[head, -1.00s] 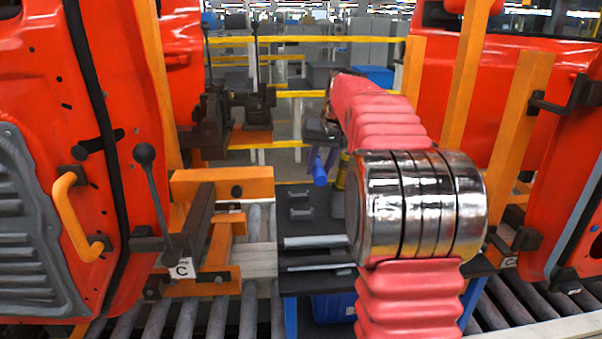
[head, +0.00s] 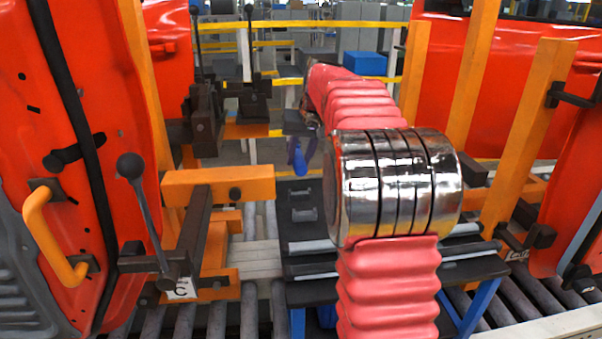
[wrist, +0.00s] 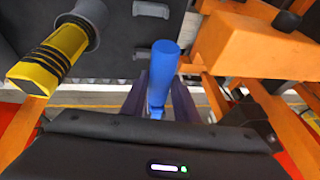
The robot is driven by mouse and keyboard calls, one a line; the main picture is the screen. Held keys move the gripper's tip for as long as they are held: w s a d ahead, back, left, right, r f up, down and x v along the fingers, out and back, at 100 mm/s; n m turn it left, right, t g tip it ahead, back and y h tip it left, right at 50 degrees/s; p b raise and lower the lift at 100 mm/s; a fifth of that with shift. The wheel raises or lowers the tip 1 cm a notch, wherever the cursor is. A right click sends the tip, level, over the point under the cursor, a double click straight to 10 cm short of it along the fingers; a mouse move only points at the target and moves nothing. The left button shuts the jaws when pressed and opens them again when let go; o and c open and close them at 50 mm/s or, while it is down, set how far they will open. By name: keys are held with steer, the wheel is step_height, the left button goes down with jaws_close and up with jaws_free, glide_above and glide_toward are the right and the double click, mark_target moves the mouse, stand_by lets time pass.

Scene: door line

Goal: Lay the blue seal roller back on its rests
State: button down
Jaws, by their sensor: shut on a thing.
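My gripper (head: 294,148) is shut on the blue seal roller (head: 301,163) and holds it above the dark worktop (head: 295,232). In the wrist view the roller (wrist: 161,72) stands out lengthwise between the purple fingers (wrist: 160,100). Two small grey brackets, which look like the rests, sit on the worktop, a far one (head: 302,191) and a near one (head: 303,214). My arm hides part of the worktop.
A yellow-and-black tool (wrist: 52,58) and a grey round piece (wrist: 85,18) are left of the roller. An orange frame (head: 218,186) with a lever (head: 146,205) and a red door (head: 75,160) stand left. More orange posts (head: 525,140) stand right.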

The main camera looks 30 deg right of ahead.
steer(key=shift+s+d+f, duration=0.1)
steer(key=shift+d+f, duration=0.05)
steer(key=shift+f, duration=0.75)
steer(key=shift+s+d+f, duration=0.1)
steer(key=shift+d+f, duration=0.1)
steer(key=shift+f, duration=0.75)
steer(key=shift+s+d+f, duration=0.1)
steer(key=shift+d+f, duration=0.05)
steer(key=shift+f, duration=0.75)
steer(key=shift+f, duration=0.1)
steer(key=shift+f, duration=3.1)
steer(key=c, duration=1.3)
jaws_free()
steer(key=shift+s+r, duration=0.1)
